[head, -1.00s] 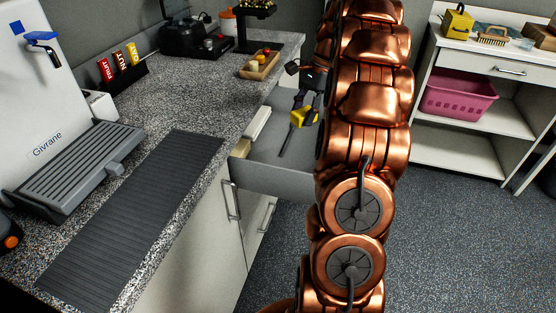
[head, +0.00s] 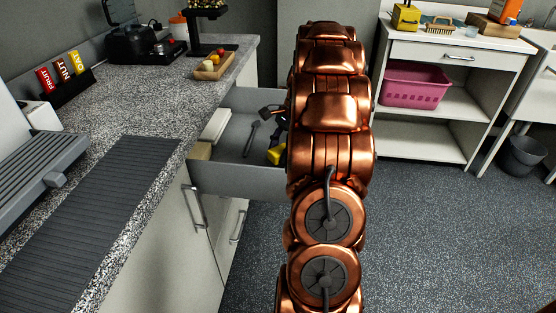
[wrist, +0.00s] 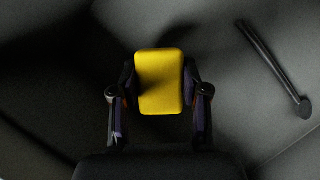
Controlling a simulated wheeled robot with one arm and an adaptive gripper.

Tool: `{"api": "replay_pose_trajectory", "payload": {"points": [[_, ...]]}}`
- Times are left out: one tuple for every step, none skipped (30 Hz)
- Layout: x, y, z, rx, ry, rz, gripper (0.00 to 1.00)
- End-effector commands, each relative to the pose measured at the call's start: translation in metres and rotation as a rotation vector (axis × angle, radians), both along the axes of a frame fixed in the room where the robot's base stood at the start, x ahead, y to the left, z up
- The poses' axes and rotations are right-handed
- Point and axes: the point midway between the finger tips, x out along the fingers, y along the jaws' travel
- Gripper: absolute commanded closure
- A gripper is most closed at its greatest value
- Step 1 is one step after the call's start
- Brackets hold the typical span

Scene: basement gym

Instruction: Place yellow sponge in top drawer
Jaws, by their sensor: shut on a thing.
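The yellow sponge (wrist: 159,82) is between the two fingers of my gripper (wrist: 160,92) in the wrist view. The fingers are shut on its left and right sides. In the head view the sponge (head: 276,155) shows at the left edge of my copper arm, within the outline of the open top drawer (head: 235,181). Most of my gripper there is hidden behind the arm. The grey drawer floor (wrist: 245,120) lies below the sponge; I cannot tell whether they touch.
A dark long-handled utensil (head: 250,138) lies in the drawer and also shows in the wrist view (wrist: 275,70). Pale boxes (head: 214,126) stand along the drawer's left side. The speckled counter (head: 130,115) is left. A pink basket (head: 415,88) sits on a shelf at right.

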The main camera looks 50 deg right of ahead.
Motion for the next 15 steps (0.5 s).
{"api": "replay_pose_trajectory", "payload": {"points": [[0.0,0.0,-0.004,0.0,0.001,0.0,0.82],[0.0,0.0,-0.008,0.0,0.001,0.0,0.82],[-0.001,0.0,-0.012,0.0,0.001,-0.001,0.82],[0.0,0.0,-0.016,0.0,0.002,0.0,0.82],[0.0,0.0,-0.02,0.002,0.003,0.0,0.82],[0.0,0.0,-0.026,0.002,0.003,0.0,0.82],[0.0,0.0,-0.029,0.001,0.002,0.001,0.82],[0.0,0.0,-0.032,0.0,0.002,0.001,0.82],[0.0,0.0,-0.034,0.0,0.001,0.0,0.82],[0.0,0.0,-0.034,-0.001,0.0,0.001,0.82],[0.0,0.0,-0.035,-0.001,-0.001,0.001,0.82],[0.0,0.0,-0.034,-0.001,-0.001,0.001,0.82],[0.0,0.0,-0.034,-0.001,-0.001,0.001,0.82],[0.0,0.0,-0.034,-0.001,-0.001,0.001,0.82],[0.0,0.0,-0.034,-0.001,-0.001,0.001,0.82]]}}
